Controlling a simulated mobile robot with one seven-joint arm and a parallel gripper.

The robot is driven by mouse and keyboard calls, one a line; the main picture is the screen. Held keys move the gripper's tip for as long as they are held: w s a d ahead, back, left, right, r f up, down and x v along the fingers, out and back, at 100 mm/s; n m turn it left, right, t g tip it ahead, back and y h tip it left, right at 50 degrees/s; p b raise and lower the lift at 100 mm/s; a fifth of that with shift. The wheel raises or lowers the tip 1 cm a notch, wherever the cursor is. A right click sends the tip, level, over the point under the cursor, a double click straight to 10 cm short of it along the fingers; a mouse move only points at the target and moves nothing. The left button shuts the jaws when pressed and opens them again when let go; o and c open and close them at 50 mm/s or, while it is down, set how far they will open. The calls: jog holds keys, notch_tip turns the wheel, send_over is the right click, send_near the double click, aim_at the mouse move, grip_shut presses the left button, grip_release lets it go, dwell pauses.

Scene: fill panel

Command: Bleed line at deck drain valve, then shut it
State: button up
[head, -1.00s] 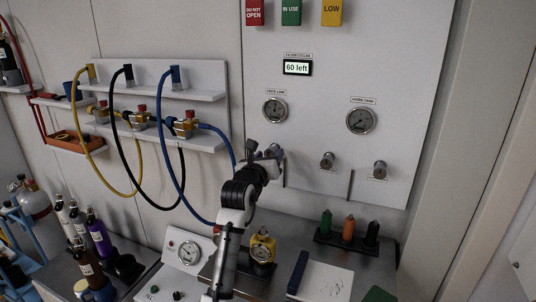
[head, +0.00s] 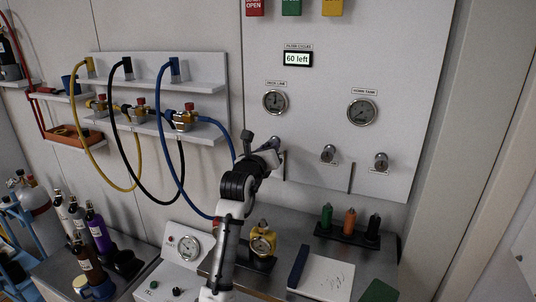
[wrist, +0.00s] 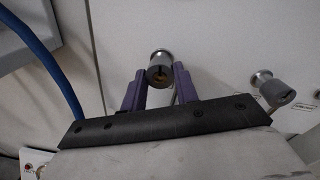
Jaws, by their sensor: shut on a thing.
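The deck line gauge (head: 275,103) is on the white wall panel. Below it my gripper (head: 277,155) meets a small metal valve knob, largely hidden by the gripper in the head view. A second knob (wrist: 274,88) stands clear to the right. The knob labels are too small to read, and the gauge needle is hard to read.
The panel also has a second gauge (head: 363,111), a "60 left" display (head: 298,59) and two free knobs, middle (head: 328,153) and right (head: 381,161). A blue hose (head: 168,150) hangs left of my arm. A bench below holds a yellow gauge unit (head: 262,241) and bottles.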

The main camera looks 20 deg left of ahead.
jog(key=m+p, duration=0.1)
jog(key=m, duration=1.2)
jog(key=m+h, duration=0.1)
jog(key=m, duration=1.2)
jog(key=shift+a+t+p, duration=0.15)
jog(key=shift+t+p, duration=0.15)
jog(key=shift+p, duration=0.05)
dwell(1.6)
dwell(0.4)
jog(key=o, duration=1)
jog(key=shift+c, duration=0.2)
